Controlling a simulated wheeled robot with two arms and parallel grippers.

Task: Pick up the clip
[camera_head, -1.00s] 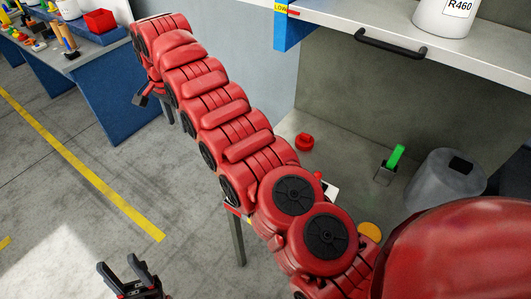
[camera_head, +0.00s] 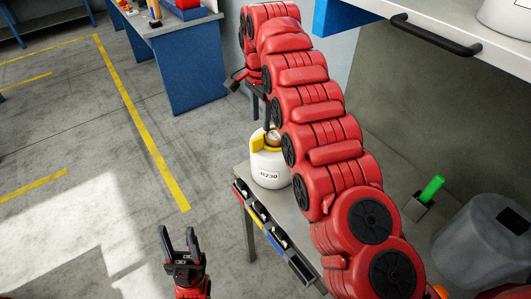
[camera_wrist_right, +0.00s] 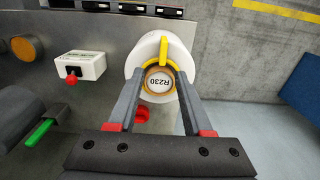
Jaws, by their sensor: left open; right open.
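A white bobbin labelled R230 (camera_head: 268,174) stands upright on the grey table, left of my right arm. A yellow clip (camera_head: 264,142) sits at its top, partly around the brown core. In the right wrist view the clip (camera_wrist_right: 163,50) shows as a yellow arm and ring by the round R230 top. My right gripper (camera_wrist_right: 159,76) is open, with its fingers either side of the bobbin top in that view; contact cannot be told. In the head view my arm reaches up past the bobbin. My left gripper (camera_head: 179,236) is open and empty over the floor.
A shelf (camera_head: 470,30) overhangs at the upper right.

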